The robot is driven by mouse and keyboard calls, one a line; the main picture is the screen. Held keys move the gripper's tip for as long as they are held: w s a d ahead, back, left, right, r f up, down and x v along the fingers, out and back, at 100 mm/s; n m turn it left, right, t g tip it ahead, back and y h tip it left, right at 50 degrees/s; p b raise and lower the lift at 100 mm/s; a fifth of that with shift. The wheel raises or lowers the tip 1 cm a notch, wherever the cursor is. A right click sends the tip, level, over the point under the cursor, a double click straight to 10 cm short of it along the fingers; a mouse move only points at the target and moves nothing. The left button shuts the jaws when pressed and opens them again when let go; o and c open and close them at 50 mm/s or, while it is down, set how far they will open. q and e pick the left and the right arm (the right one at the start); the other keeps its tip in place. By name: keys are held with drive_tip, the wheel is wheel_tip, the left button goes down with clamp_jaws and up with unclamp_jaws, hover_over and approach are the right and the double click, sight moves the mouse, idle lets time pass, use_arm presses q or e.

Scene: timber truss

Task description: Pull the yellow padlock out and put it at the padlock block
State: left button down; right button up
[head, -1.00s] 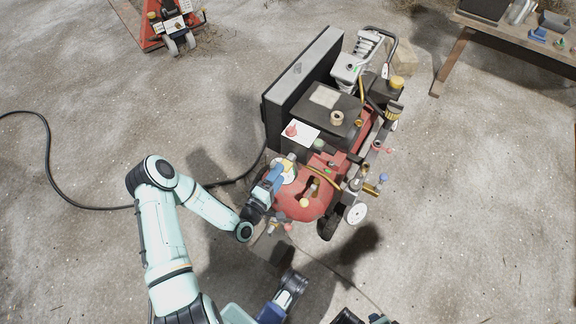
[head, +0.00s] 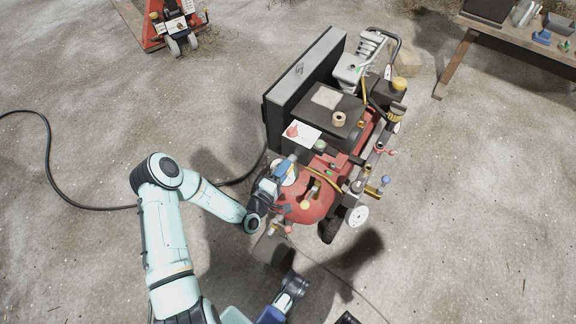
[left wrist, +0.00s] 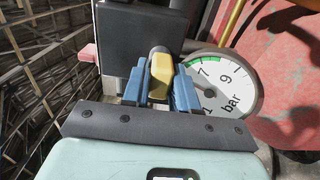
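The yellow padlock (left wrist: 161,76) shows in the left wrist view between the two blue fingers of my left gripper (left wrist: 160,92). The fingers look shut on its sides, with no clear gap. Behind the padlock is a dark box (left wrist: 140,35). In the head view my left gripper (head: 285,172) is at the near left side of the red machine (head: 312,205), beside the white gauge. The padlock is too small to make out there. I cannot tell which part is the padlock block.
A white pressure gauge (left wrist: 222,84) is close to the right finger. The machine carries a dark panel (head: 300,75), a picture card (head: 301,133), and several valves and knobs along its right side. A hose (head: 52,185) lies on the floor. A workbench (head: 510,42) stands at the upper right.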

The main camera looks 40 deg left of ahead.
use_arm(q)
drive_tip(key=shift+s+p, duration=0.35)
drive_tip(key=shift+s, duration=0.3)
idle(0.4)
drive_tip(key=c, duration=1.6)
unclamp_jaws()
clamp_jaws()
drive_tip(key=shift+s, duration=0.1)
drive_tip(key=s, duration=0.1)
drive_tip(key=s+p, duration=0.1)
drive_tip(key=s, duration=0.2)
drive_tip(key=shift+d, duration=0.3)
